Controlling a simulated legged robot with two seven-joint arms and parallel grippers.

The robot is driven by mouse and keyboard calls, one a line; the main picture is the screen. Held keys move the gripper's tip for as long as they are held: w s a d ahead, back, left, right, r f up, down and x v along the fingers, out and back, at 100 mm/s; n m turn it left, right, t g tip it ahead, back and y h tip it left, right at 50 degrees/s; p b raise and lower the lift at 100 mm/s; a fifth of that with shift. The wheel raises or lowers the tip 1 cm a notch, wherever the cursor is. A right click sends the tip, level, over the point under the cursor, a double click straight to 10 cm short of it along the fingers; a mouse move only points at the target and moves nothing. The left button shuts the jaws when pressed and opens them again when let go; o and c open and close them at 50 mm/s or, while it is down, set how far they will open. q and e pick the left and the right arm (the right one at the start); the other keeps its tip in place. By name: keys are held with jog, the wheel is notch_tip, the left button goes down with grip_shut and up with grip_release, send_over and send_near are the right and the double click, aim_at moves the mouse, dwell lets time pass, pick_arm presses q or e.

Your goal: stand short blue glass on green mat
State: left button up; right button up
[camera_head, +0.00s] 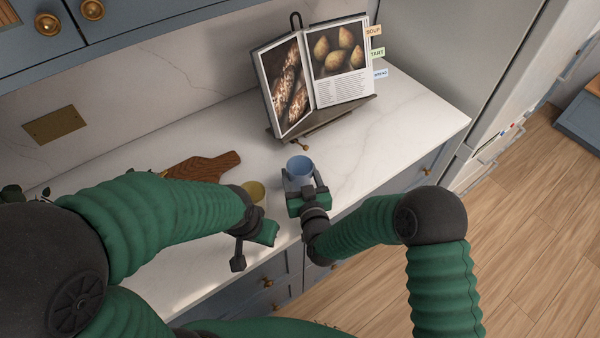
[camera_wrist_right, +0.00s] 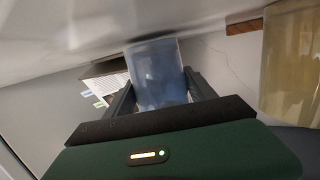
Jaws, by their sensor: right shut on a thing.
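The short blue glass (camera_head: 300,167) is over the white counter, below the cookbook; in the right wrist view it fills the space between the fingers (camera_wrist_right: 158,75). My right gripper (camera_head: 299,184) is shut on it. I cannot tell whether its base touches the counter. My left gripper (camera_head: 252,248) hangs near the counter's front edge, seen from above; its jaw opening is unclear. I cannot make out a green mat in either view; my left arm covers part of the counter.
A yellow glass (camera_head: 255,190) stands beside my left wrist and shows in the right wrist view (camera_wrist_right: 290,65). A wooden board (camera_head: 208,166) lies behind my left arm. An open cookbook (camera_head: 315,75) stands on a dark stand. The counter (camera_head: 420,115) is clear at the right.

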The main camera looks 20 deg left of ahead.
jog(key=shift+w+f, duration=0.1)
jog(key=shift+f, duration=0.1)
jog(key=shift+f+b, duration=0.25)
jog(key=shift+b, duration=0.1)
jog(key=o, duration=1.7)
